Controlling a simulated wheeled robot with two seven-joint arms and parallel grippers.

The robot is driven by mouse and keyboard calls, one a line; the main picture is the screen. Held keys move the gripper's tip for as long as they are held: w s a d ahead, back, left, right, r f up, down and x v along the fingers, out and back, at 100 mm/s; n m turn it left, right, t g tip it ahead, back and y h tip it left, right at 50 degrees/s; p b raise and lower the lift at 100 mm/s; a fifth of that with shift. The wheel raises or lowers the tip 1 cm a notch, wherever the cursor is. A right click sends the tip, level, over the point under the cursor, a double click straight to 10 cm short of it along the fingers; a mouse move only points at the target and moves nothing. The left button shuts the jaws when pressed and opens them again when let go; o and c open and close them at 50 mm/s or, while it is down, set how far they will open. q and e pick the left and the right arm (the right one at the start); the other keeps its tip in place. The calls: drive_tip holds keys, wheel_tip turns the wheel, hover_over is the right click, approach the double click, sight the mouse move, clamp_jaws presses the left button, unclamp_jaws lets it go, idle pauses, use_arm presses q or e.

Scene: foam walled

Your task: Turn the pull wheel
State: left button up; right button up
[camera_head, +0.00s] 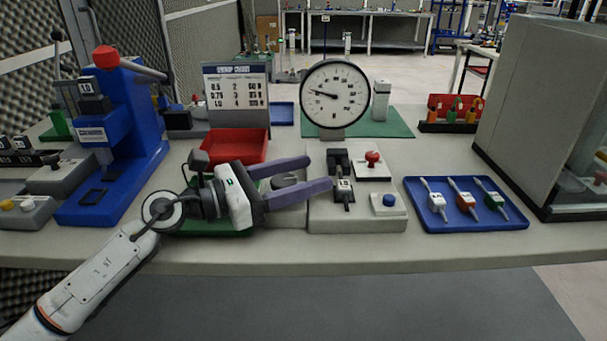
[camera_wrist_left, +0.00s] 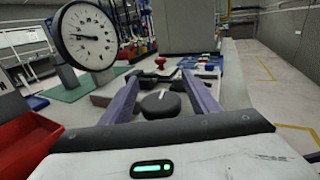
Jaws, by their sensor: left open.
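A dark round wheel (camera_head: 285,181), which looks like the pull wheel, sits on a light grey block near the table's front edge. The fingers partly hide it in the head view. In the left wrist view the dark wheel (camera_wrist_left: 161,105) shows between the two fingers, apart from both. My left gripper (camera_head: 320,174) comes in from the left, with its purple fingers spread and pointing right. It also shows in the left wrist view (camera_wrist_left: 161,75), open and holding nothing. My right gripper is in neither view.
A grey base (camera_head: 357,213) with a black clamp, red knob (camera_head: 373,158) and blue button stands right of the fingertips. A round dial gauge (camera_head: 335,94) stands behind. A red bin (camera_head: 236,147), blue press (camera_head: 120,130) and blue tool tray (camera_head: 464,224) are nearby.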

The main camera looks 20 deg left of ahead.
use_arm(q)
drive_tip(key=shift+s+a+f, duration=0.1)
drive_tip(key=shift+s+a, duration=0.1)
drive_tip(key=b+v, duration=0.2)
drive_tip(key=v, duration=0.6)
drive_tip(key=shift+s+a, duration=0.65)
